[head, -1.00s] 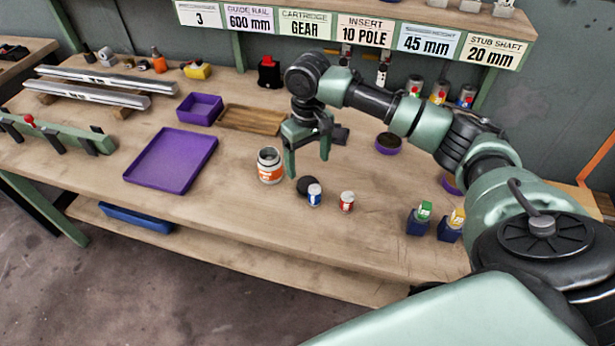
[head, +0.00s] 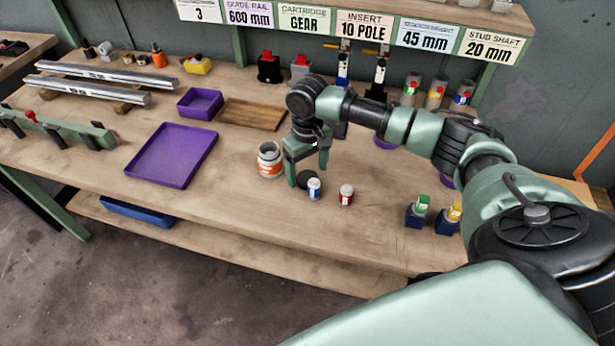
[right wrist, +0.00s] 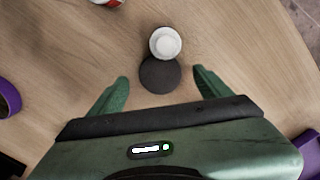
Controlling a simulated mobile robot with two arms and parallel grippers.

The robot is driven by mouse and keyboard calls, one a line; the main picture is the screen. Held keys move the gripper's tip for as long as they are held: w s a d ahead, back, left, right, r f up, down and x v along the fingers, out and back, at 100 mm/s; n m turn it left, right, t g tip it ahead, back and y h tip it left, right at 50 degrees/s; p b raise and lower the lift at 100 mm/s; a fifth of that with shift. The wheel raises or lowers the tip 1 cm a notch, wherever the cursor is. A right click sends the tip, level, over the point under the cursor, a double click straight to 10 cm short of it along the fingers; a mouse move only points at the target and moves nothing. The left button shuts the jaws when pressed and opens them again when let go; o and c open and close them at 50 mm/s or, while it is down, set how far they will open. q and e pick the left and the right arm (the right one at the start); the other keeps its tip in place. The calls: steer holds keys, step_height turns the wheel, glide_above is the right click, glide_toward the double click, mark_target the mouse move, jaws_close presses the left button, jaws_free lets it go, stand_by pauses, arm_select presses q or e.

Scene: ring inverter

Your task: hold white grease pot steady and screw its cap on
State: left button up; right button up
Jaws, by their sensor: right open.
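The white grease pot (head: 270,163), with an orange label band and an open mouth, stands upright on the bench left of my right gripper. A dark round cap (head: 307,180) lies flat on the wood, partly hidden by a small white-topped, blue-labelled container (head: 315,190). My right gripper (head: 307,176) is open and low over the cap. In the right wrist view the cap (right wrist: 160,77) shows between the open fingers (right wrist: 160,78), touching neither, and the white container top (right wrist: 165,42) overlaps its far edge. My left gripper is not in view.
A small red-labelled container (head: 346,195) stands to the right. A purple tray (head: 170,160), a purple bin (head: 200,104) and a wooden board (head: 252,114) lie left and behind. Two dark blocks (head: 417,220) (head: 447,222) stand farther right. The front bench strip is clear.

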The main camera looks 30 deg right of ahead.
mark_target(307, 178)
steer(key=shift+f, duration=0.95)
steer(key=c, duration=1.4)
step_height(307, 178, up, 20)
steer(key=shift+r+b, duration=0.1)
steer(key=shift+b, duration=0.35)
steer(key=shift+a, duration=0.1)
